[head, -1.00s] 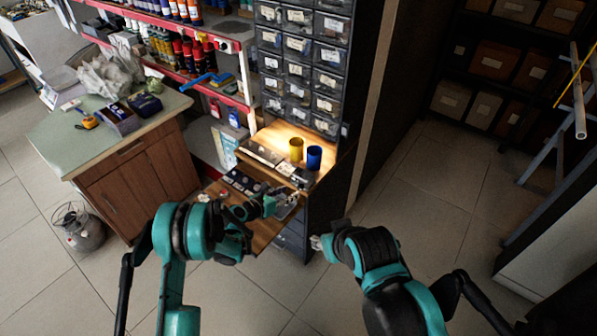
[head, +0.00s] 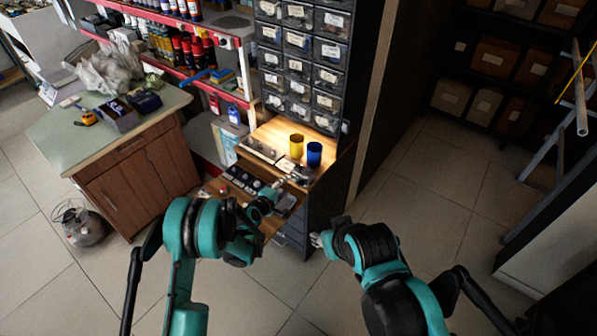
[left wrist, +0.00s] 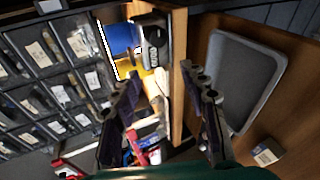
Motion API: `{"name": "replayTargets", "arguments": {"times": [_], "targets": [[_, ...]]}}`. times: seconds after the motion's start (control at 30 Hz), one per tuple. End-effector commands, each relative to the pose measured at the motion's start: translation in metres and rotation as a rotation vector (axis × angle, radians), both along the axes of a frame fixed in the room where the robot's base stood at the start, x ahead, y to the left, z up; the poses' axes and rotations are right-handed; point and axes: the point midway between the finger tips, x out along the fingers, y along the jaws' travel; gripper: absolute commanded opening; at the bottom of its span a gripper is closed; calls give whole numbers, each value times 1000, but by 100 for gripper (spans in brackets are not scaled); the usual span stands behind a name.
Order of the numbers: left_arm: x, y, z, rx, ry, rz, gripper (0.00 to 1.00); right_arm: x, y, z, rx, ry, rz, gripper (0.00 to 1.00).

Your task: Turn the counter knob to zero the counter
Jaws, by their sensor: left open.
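A small dark device with a pale face, which looks like the counter (left wrist: 152,42), sits by the wooden board's edge in the left wrist view. In the head view the counter (head: 302,173) is small, below the blue cup, and its knob cannot be made out. My left gripper (head: 287,183) is just in front of it. In the left wrist view the left gripper's (left wrist: 163,105) two fingers are spread wide with nothing held, one on each side of the wooden edge, short of the counter. My right gripper (head: 318,240) hangs low beside the drawer cabinet; its fingers are too small to read.
A yellow cup (head: 296,146) and a blue cup (head: 314,154) stand behind the counter. A grey tray (left wrist: 245,72) lies on the wood right of the left gripper. Parts drawers (head: 300,65) rise behind. The floor (head: 425,210) at right is clear.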

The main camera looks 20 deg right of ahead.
Motion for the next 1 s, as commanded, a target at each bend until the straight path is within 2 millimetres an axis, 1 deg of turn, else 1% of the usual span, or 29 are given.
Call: {"name": "replayTargets", "arguments": {"times": [0.1,0.47,1.0], "targets": [[2,-3,1,145,-138,-57,44,0,0,-2,0,0,0,40],[8,-10,11,618,-558,-230,44,0,0,-5,0,0,0,40],[11,-27,34,1377,-1148,-471,44,0,0,-11,0,0,0,40]]}}
